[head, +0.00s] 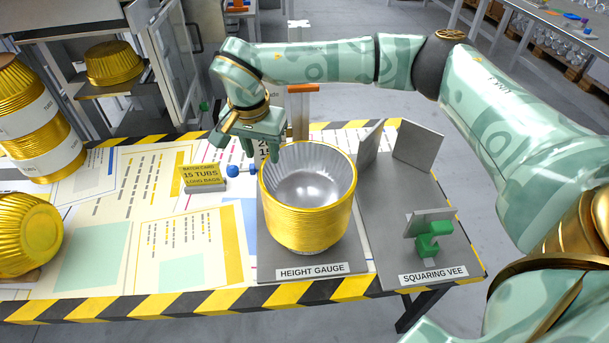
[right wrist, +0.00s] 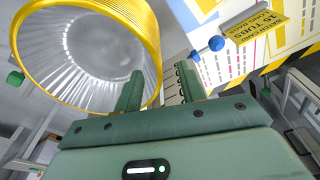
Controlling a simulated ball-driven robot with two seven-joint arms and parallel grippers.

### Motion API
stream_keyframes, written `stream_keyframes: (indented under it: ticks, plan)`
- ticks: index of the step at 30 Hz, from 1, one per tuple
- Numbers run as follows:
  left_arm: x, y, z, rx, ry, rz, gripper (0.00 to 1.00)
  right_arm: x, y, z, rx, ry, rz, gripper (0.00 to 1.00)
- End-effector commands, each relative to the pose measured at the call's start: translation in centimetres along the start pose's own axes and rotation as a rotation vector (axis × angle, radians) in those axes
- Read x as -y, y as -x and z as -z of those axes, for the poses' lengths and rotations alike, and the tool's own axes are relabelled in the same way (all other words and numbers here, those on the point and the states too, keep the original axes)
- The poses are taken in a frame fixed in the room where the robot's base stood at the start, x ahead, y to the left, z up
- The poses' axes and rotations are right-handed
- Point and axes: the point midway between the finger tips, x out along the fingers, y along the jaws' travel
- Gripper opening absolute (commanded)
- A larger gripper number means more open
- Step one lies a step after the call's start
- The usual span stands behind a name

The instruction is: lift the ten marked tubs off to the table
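A stack of nested gold tubs with silver insides (head: 308,222) stands upright on the plate labelled height gauge (head: 290,264). My right gripper (head: 262,152) is at the stack's back-left rim, fingers pointing down. In the right wrist view, its two fingers (right wrist: 160,88) are apart, one over the tub's opening and one outside, with the gold rim (right wrist: 153,50) between them. I cannot tell whether either finger touches the rim. A scale with numbers (head: 265,146) stands behind the stack, partly hidden by the gripper. No mark on the tubs can be made out. My left gripper is not in view.
A batch card (head: 200,175) reading 15 tubs, long bags stands left of the stack, beside a blue knob (head: 233,171). The squaring vee (head: 405,215) with a green clamp is at right. Wrapped gold tubs (head: 38,120) stand at far left. The printed tabletop between is mostly clear.

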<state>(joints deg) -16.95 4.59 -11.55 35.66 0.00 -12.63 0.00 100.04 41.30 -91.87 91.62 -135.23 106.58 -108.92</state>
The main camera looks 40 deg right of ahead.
Motion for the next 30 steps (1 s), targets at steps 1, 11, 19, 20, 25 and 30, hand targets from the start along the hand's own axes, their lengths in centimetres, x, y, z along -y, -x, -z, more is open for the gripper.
stream_keyframes:
  ticks: [1,11,19,20,25,30]
  plan:
    - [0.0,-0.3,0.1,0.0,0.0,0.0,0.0,-0.1,-0.6,-0.1,0.002,0.0,-0.001,0.4]
    - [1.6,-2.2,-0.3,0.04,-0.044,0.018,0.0,-0.6,-5.3,-0.7,0.003,0.0,-0.001,0.4]
    - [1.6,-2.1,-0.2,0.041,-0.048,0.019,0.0,-0.6,-5.1,-0.7,0.0,-0.001,0.002,0.37]
    - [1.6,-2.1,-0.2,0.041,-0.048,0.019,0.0,-0.6,-5.1,-0.7,0.0,-0.001,0.002,0.29]
    - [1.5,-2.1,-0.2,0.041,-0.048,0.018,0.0,-0.6,-5.1,-0.7,0.0,-0.001,0.002,0.0]
    - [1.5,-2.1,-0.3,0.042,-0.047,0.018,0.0,-0.6,-5.1,-0.7,0.0,-0.001,0.002,0.0]
